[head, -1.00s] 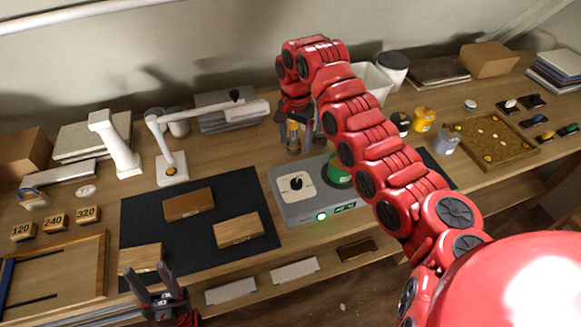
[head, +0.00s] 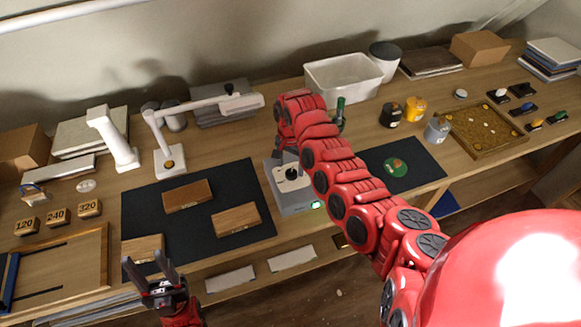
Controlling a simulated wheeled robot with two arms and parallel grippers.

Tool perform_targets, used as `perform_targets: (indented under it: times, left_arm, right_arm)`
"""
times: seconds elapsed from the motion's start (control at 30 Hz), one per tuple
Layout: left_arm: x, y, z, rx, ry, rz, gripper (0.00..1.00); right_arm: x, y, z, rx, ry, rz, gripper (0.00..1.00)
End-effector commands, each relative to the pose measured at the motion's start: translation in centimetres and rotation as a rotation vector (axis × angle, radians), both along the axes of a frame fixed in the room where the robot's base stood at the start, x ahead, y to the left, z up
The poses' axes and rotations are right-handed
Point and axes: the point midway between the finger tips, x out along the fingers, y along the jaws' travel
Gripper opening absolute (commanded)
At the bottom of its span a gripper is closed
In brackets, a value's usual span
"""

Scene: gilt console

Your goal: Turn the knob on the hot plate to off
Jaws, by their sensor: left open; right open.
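The grey hot plate (head: 296,204) sits at the front middle of the bench. Its left part shows, with a dark knob (head: 291,174) on a pale dial and a lit green light (head: 316,205) at the front. My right arm hides its right part. My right gripper (head: 285,158) points down just behind the knob; its open fingers are mostly hidden, and I cannot tell whether they touch the knob. My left gripper (head: 149,268) is open and empty at the bench's front edge, far to the left of the hot plate.
A black mat (head: 140,205) with wooden blocks lies left of the hot plate. A second mat (head: 425,168) with a green disc (head: 395,168) lies right. A green upright object (head: 340,108) stands behind my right arm. A white tub (head: 345,80) stands at the back.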

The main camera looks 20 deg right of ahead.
Motion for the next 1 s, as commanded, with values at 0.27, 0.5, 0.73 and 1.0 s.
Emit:
perform_targets:
  times: [0.27, 0.5, 0.73, 1.0]
  left_arm:
    - [0.0, 0.0, 0.9, 0.0, 0.0, 0.0, 0.5]
    - [0.0, 0.0, 0.9, 0.0, 0.0, 0.0, 0.5]
    - [0.0, 0.0, 0.9, 0.0, 0.0, 0.0, 0.5]
    - [0.0, 0.0, 0.9, 0.0, 0.0, 0.0, 0.5]
  right_arm:
    - [-0.1, 0.0, -2.7, -0.001, 0.004, 0.001, 0.78]
    - [0.0, 0.0, -3.1, 0.0, 0.0, -0.001, 0.78]
    - [0.0, 0.0, -3.1, 0.0, 0.0, -0.001, 0.62]
    - [0.0, 0.0, -3.1, 0.0, 0.0, -0.001, 0.13]
